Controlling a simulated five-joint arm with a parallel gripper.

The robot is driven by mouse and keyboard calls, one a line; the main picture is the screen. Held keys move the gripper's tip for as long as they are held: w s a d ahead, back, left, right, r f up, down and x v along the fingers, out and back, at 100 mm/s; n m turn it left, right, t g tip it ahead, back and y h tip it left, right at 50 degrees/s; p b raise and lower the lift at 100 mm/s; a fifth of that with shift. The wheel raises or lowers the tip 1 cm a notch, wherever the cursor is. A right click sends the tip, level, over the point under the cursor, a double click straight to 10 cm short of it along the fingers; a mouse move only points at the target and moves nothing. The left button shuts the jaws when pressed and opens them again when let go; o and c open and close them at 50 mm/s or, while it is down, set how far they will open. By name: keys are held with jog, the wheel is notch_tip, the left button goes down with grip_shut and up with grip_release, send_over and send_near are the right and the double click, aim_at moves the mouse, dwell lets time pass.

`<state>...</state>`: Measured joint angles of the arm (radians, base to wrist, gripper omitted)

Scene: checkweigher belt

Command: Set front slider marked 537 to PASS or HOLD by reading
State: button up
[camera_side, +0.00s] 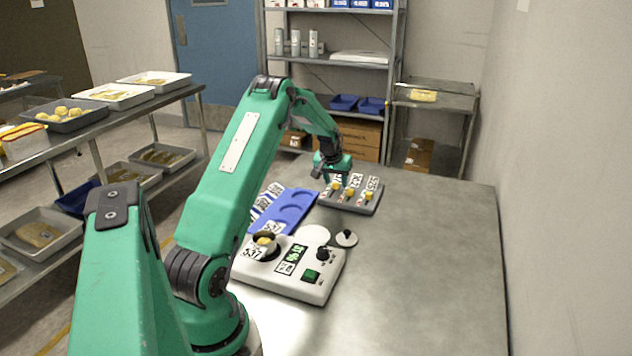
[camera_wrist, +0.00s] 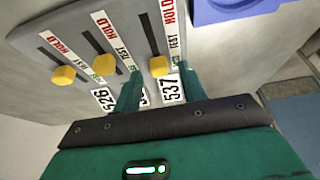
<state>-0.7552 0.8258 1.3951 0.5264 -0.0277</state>
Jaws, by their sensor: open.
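A grey slider panel (camera_side: 350,205) stands at the back of the table. In the wrist view it has three yellow knobs in slots beside HOLD, TEST and PASS strips. The right slider bears tag 537 (camera_wrist: 172,90), and its yellow knob (camera_wrist: 158,66) sits between my fingertips, nearer the tag than the HOLD end; contact cannot be told. My gripper (camera_wrist: 158,80) is open over it, also seen in the side view (camera_side: 331,180). A white weighing unit (camera_side: 310,290) carries tag 537 (camera_side: 252,253) and a lit green display (camera_side: 298,254), whose reading is too small to be sure of.
The left slider has tag 526 (camera_wrist: 103,101); the middle knob (camera_wrist: 104,65) is close to my left finger, its tag mostly hidden. A blue tray (camera_side: 290,208) lies left of the panel. A round black-knobbed piece (camera_side: 346,238) stands beside the unit. The table's right side is clear.

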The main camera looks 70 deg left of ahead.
aim_at(332, 193)
jog(key=v, duration=0.7)
jog(key=shift+r, duration=0.35)
jog(key=s+d+r+m, duration=0.1)
jog(key=d+r, duration=0.4)
jog(key=d, duration=0.3)
jog(key=s+d+r+m+t+h, duration=0.1)
jog(key=d+r+m, duration=0.1)
jog(key=d+r, duration=0.45)
jog(key=s+d+r+m, duration=0.1)
jog(key=d+r, duration=0.2)
jog(key=d, duration=0.6)
jog(key=s+d+m+t+h, duration=0.1)
jog(key=s+d+m, duration=0.4)
jog(key=s+d, duration=1.3)
jog(key=shift+s+h, duration=0.4)
jog(key=shift+h, duration=0.2)
